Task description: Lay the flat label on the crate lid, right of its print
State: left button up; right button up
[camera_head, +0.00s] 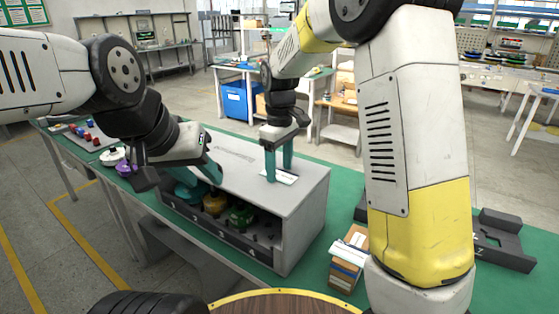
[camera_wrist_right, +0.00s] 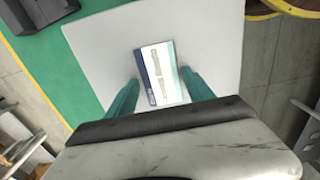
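The crate (camera_head: 313,195) is a grey box with an open front, and its flat lid has dark print (camera_head: 236,153) toward the back left. The label (camera_head: 284,177), a flat white card with a dark blue end band, appears to lie on the lid, right of the print. It also shows in the right wrist view (camera_wrist_right: 160,75). My right gripper (camera_head: 279,172) points down over it; in the wrist view its teal fingers (camera_wrist_right: 161,90) stand apart on either side, with gaps to the label. My left gripper (camera_head: 208,171) is at the crate's front left edge; its finger opening is unclear.
Coloured parts, including a yellow one (camera_head: 215,203) and a green one (camera_head: 241,215), sit in the crate's numbered bays. A small box with white cards (camera_head: 348,257) stands right of the crate. A black holder (camera_head: 502,240) lies further right on the green table (camera_head: 315,262).

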aim_at(280, 174)
jog(key=shift+o, duration=0.4)
notch_tip(280, 174, up, 12)
jog(key=s+d+r+m+t+y, duration=0.25)
jog(key=s+d+m, duration=0.25)
jog(key=s+d, duration=0.55)
jog(key=s+d+f+m+t, duration=0.1)
jog(key=s+d+m+t, duration=0.1)
jog(key=s, duration=0.3)
jog(key=s+d+f+m+t, duration=0.1)
jog(key=s+f+m, duration=0.1)
jog(key=s, duration=0.3)
jog(key=shift+s+d+f+m+t, duration=0.2)
jog(key=shift+s+d+m+t, duration=0.15)
jog(key=shift+m, duration=0.45)
